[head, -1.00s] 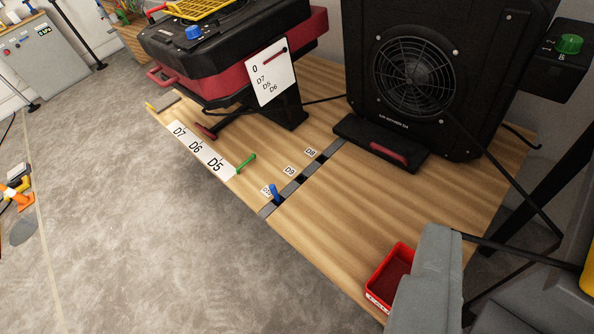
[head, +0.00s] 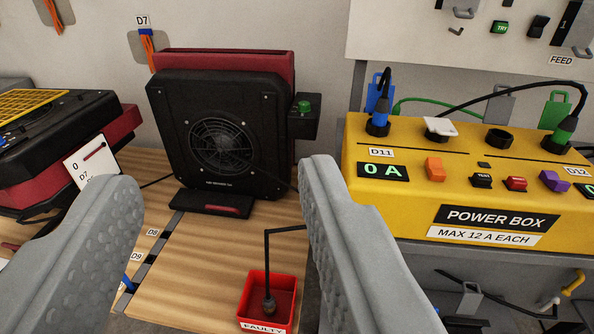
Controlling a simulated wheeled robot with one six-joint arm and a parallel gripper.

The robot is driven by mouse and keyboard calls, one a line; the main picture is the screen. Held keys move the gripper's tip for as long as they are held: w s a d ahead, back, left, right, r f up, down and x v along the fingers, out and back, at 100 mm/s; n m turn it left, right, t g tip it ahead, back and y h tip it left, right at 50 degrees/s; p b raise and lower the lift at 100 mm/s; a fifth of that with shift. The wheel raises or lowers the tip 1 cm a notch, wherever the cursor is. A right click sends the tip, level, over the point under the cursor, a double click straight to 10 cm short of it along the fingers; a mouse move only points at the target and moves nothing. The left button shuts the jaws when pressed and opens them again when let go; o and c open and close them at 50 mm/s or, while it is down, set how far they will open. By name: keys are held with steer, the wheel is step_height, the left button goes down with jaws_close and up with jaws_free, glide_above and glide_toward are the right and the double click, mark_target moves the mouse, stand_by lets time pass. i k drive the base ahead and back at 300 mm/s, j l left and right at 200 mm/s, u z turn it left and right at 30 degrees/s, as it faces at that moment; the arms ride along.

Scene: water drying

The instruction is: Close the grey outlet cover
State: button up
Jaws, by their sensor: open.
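The grey outlet cover (head: 500,105) stands upright at the back of the yellow power box (head: 391,211), right of centre in the head view. In front of it is a round black outlet (head: 498,138) with no plug in it. The cover looks open. My gripper (head: 220,170) is open and empty, its two grey fingers wide apart in the foreground. The power box and cover lie beyond and to the right of the right finger. The fingers touch neither.
A blue plug (head: 379,112) and a green plug (head: 565,130) flank the outlets, their black cables arching behind. A white cover (head: 440,127) lies over another outlet. A red tray (head: 280,322), a black fan unit (head: 175,145) and a wooden table (head: 180,280) are left.

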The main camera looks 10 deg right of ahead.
mark_target(499, 110)
steer(key=i+l+z, duration=0.1)
steer(key=z, duration=0.25)
steer(key=i+l+z, duration=0.1)
steer(key=z, duration=0.3)
steer(key=i+l+z, duration=0.15)
steer(key=z, duration=0.2)
steer(key=i+j+z, duration=0.1)
steer(key=i+j, duration=0.1)
steer(key=j, duration=0.05)
